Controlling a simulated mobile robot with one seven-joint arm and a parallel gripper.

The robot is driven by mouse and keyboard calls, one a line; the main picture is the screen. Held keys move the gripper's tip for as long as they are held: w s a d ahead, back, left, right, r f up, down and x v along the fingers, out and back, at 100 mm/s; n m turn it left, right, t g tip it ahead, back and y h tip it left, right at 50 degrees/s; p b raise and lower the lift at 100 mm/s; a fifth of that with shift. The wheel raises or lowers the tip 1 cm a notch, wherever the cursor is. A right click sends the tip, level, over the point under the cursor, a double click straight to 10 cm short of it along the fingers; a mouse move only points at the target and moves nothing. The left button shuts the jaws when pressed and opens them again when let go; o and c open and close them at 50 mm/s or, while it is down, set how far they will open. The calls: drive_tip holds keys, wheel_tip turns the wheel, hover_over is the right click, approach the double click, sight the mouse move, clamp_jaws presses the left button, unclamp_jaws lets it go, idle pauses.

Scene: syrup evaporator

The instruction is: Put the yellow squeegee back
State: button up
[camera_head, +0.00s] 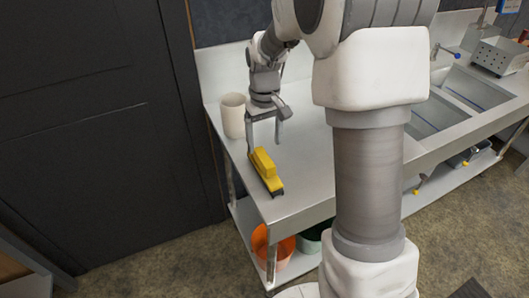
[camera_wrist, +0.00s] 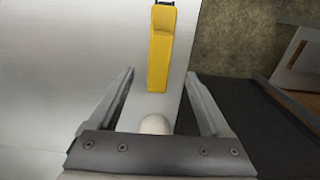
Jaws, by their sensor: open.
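The yellow squeegee (camera_head: 264,167) lies on the steel counter near its left end, with a dark strip at its front end. It also shows in the wrist view (camera_wrist: 161,45), running lengthwise away from my gripper. My gripper (camera_head: 264,146) is open and points down at the squeegee's back end. In the wrist view, the squeegee's near end lies between the open fingertips (camera_wrist: 159,76), with a gap on both sides. I cannot tell how far above it the fingertips are. Nothing is held.
A whitish cup (camera_head: 233,115) stands at the counter's back left, close to my gripper. Sink basins (camera_head: 432,115) and a perforated metal box (camera_head: 499,56) are to the right. An orange bucket (camera_head: 283,249) sits on the shelf below. The counter (camera_head: 299,185) right of the squeegee is clear.

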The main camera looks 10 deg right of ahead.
drive_tip(key=shift+r, duration=0.9)
drive_tip(key=s+r+m+t, duration=0.1)
drive_tip(key=s+r+t, duration=0.2)
drive_tip(key=s+r, duration=0.8)
drive_tip(key=s+r+m+t, duration=0.1)
drive_tip(key=s+t, duration=0.1)
drive_tip(key=s, duration=1)
drive_tip(key=shift+r+t, duration=0.3)
drive_tip(key=shift+r, duration=0.1)
drive_tip(key=shift+s, duration=0.1)
drive_tip(key=c, duration=0.5)
drive_tip(key=shift+d, duration=0.2)
